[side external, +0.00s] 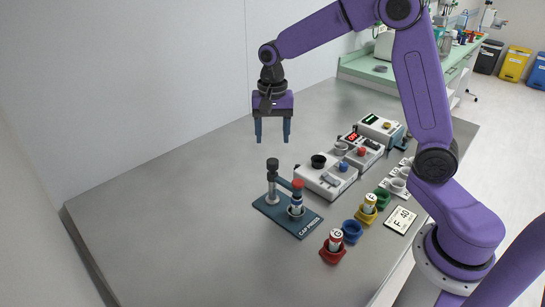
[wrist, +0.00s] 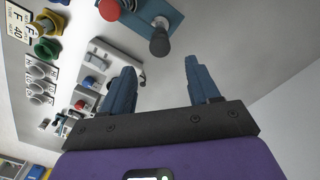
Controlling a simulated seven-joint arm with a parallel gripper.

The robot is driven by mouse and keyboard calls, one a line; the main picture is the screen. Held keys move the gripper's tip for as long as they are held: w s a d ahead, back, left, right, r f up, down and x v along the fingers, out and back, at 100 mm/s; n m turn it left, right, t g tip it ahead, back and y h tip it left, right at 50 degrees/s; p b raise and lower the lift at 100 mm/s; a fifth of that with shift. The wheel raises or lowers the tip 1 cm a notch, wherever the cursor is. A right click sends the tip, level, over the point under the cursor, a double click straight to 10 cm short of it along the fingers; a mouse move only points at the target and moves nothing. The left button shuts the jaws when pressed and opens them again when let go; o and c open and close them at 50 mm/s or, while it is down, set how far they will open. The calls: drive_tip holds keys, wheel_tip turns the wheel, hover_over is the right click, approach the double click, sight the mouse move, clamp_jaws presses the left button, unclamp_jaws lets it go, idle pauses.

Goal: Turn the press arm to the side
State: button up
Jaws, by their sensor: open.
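The cap press has a dark teal base (side external: 268,212) labelled CAP PRESS and an upright post with a black knob (side external: 272,163). Its press arm (side external: 284,183) reaches from the post toward the lower right and ends in a red knob (side external: 297,184) above a vial (side external: 296,202) in the holder. In the wrist view the red knob (wrist: 109,9) and black knob (wrist: 160,42) show at the top edge; the vial cannot be made out there. My gripper (side external: 272,141) is open and empty, pointing down, above and apart from the press. Its two fingers also show in the wrist view (wrist: 161,70).
Right of the press stand a red cup with a vial (side external: 335,240), a blue cup (side external: 352,231), a yellow cup with a vial (side external: 369,207) and an F 40 card (side external: 401,220). White devices (side external: 325,179) stand behind. The left tabletop (side external: 170,205) is clear.

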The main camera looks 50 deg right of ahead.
sight(273, 160)
wheel_tip(273, 160, down, 8)
drive_tip(key=shift+r, duration=0.15)
idle(0.3)
clamp_jaws()
